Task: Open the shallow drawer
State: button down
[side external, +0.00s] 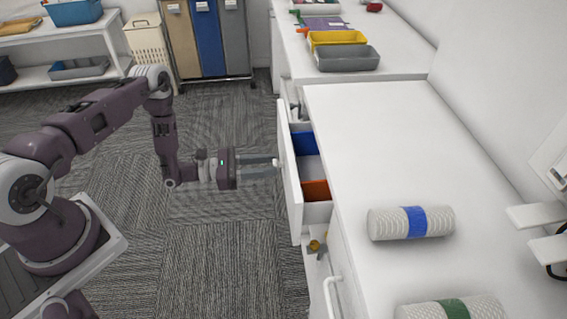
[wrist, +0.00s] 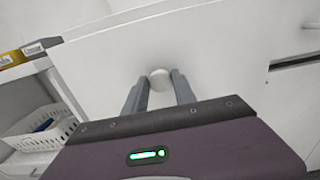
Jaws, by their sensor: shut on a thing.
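The shallow drawer (side external: 291,178) is white and stands partly pulled out from the long white counter in the side external view. A blue bin (side external: 304,143) and an orange bin (side external: 316,190) show inside it. My gripper (side external: 275,163) reaches the outer face of the drawer front from the left, roughly level. In the wrist view my gripper (wrist: 158,82) has a finger on each side of a round white knob (wrist: 160,76) on the drawer front (wrist: 205,50). It is shut on this knob. The fingers hide the knob's sides.
The white countertop (side external: 390,130) holds a roll with a blue band (side external: 412,222) and one with a green band (side external: 452,311). A bar handle (side external: 330,290) sticks out lower down. In the wrist view a white basket (wrist: 40,130) stands at left. Carpet (side external: 215,260) around my arm is clear.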

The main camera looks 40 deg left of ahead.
jog(key=v, duration=2.5)
jog(key=shift+s+a, duration=0.35)
jog(key=c, duration=1)
grip_release()
jog(key=shift+r, duration=0.1)
jog(key=shift+c, duration=0.2)
jog(key=v, duration=0.7)
